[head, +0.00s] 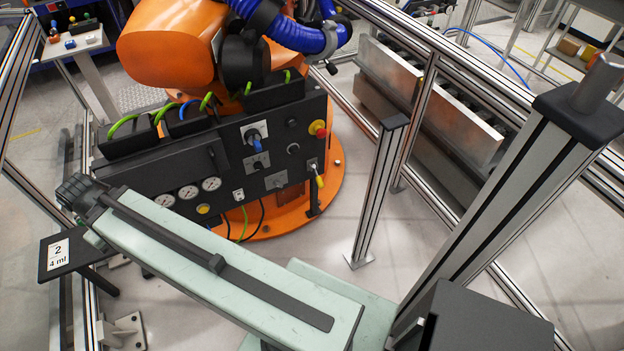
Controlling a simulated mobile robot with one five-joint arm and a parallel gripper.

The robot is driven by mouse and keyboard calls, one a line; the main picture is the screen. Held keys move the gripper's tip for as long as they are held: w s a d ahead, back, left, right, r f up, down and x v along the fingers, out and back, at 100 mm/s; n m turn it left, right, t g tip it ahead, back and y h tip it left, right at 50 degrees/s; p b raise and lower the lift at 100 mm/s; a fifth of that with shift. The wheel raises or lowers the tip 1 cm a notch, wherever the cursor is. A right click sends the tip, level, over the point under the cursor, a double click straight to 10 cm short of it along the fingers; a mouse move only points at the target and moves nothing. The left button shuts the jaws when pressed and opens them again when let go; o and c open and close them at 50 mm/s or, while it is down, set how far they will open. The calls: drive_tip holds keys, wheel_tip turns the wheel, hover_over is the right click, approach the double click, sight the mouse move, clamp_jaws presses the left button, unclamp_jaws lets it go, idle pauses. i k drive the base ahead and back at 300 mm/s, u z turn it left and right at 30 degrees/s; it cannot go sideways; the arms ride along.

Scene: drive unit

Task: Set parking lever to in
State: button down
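A black control panel (225,165) stands at the orange robot's base. A small lever with a yellow tip (318,181) sticks out low at its right side, pointing down; it may be the parking lever, but no label is readable. A blue-handled switch (256,143) sits on a light plate near the panel's upper middle. I cannot read which position either is in. A pale green arm link, which appears to be mine, crosses the lower left in front of the panel. No gripper fingers show, so I cannot see what my gripper holds.
A red and yellow knob (318,129) sits above the yellow-tipped lever. Pressure gauges (188,192) line the panel's lower left. A short metal post (379,190) stands right of the panel. A black plate with a "2 4 ml" label (59,254) is at left. Fence rails run along the right.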

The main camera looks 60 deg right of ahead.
sight(320, 182)
drive_tip(key=z, duration=0.8)
drive_tip(key=i, duration=0.85)
drive_tip(key=u, duration=2.15)
